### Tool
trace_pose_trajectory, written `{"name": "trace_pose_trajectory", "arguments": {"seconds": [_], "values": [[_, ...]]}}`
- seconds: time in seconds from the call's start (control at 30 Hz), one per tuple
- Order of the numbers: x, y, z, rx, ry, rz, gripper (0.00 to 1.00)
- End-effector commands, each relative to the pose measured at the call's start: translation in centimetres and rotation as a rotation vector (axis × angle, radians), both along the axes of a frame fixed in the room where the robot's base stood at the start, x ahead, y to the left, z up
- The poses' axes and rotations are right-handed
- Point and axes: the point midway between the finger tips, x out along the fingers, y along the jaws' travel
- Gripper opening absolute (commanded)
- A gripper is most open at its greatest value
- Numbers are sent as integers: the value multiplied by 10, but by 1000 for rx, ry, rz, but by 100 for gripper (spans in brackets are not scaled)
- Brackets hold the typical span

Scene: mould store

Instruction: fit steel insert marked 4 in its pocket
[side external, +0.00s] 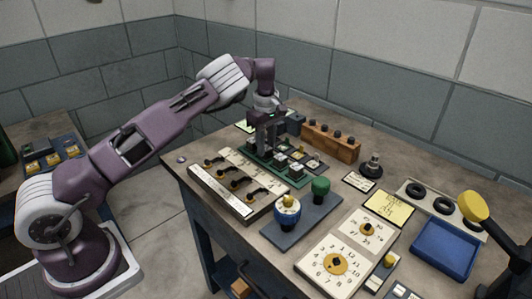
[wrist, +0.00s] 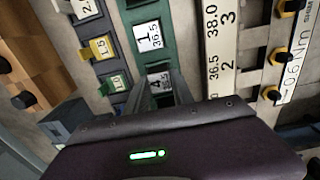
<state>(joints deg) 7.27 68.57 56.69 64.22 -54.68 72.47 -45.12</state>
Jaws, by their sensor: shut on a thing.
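The steel insert marked 4 (wrist: 159,81), with 36.5 on its label, shows in the wrist view between my gripper's fingers (wrist: 165,97). My gripper is shut on it, and the body of the gripper hides its lower part. An insert marked 1 (wrist: 148,37) sits in the green holder (wrist: 187,42) just beyond it. In the side view my gripper (side external: 262,150) points down over the far left end of the green holder (side external: 294,182). I cannot tell whether insert 4 is seated in a pocket or held above it.
A dark strip with small numbered blocks (wrist: 101,47) lies left of the green holder in the wrist view. A pale numbered strip (wrist: 219,50) lies right. A wooden block with dark knobs (side external: 331,143) stands behind. A blue tray (side external: 446,249) is at far right.

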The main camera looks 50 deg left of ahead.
Motion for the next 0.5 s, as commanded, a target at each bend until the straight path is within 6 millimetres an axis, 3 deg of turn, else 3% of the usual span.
{"name": "trace_pose_trajectory", "arguments": {"seconds": [0.17, 0.5], "values": [[1, 0, 5, -1, -3, 0, 0], [1, 0, 83, 1, -5, -1, 0]]}}
